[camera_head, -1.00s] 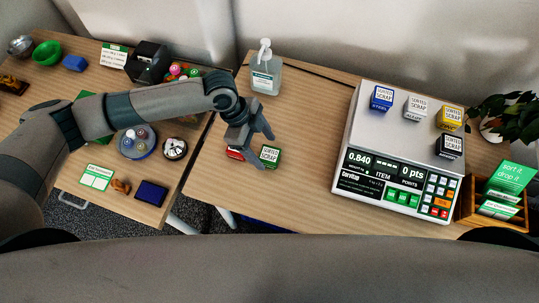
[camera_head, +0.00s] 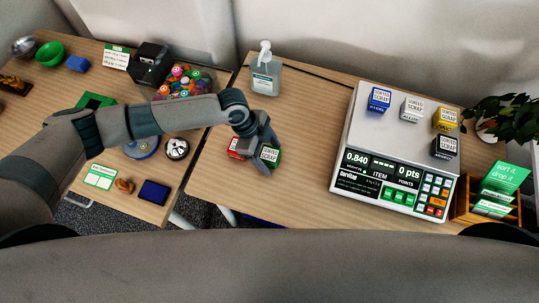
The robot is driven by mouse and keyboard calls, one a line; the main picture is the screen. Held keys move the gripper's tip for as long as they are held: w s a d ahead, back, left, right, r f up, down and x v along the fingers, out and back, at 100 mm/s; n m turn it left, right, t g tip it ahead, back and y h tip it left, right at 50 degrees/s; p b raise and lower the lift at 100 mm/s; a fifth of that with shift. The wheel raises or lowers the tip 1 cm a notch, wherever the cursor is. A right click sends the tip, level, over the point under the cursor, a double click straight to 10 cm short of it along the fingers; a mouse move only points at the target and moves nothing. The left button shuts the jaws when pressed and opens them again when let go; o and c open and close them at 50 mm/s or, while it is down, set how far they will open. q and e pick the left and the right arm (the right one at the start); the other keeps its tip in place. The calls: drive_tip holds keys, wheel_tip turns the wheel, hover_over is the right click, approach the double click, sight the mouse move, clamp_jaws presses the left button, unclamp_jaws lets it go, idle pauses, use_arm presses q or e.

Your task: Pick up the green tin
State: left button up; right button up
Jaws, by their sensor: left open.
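The green tin (camera_head: 270,154) has a white label on top and stands on the right-hand table, left of the scale. My left gripper (camera_head: 258,160) is open and points down at the tin from above. One finger overlaps the tin's left part in the picture; I cannot tell whether it touches. A red tin (camera_head: 235,149) stands just left of the gripper, partly hidden by it. My right gripper is out of view.
A scale (camera_head: 350,150) carries blue, white, yellow and black tins. A sanitizer bottle (camera_head: 265,75) stands behind the gripper. A wooden card box (camera_head: 505,217) is at the right. The table between green tin and scale is clear.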

sight(274, 155)
use_arm(q)
drive_tip(key=c, duration=1.2)
drive_tip(key=shift+c, duration=0.2)
drive_tip(key=shift+r, duration=0.15)
drive_tip(key=shift+r+b, duration=0.35)
drive_tip(key=shift+r, duration=0.1)
wheel_tip(274, 155, up, 2)
drive_tip(key=shift+r+b, duration=0.15)
drive_tip(key=shift+b, duration=0.35)
drive_tip(key=s+d+r+b, duration=0.3)
drive_tip(key=s+d+r, duration=0.4)
drive_tip(key=d, duration=0.2)
drive_tip(key=shift+d+r, duration=0.2)
drive_tip(key=shift+r, duration=0.1)
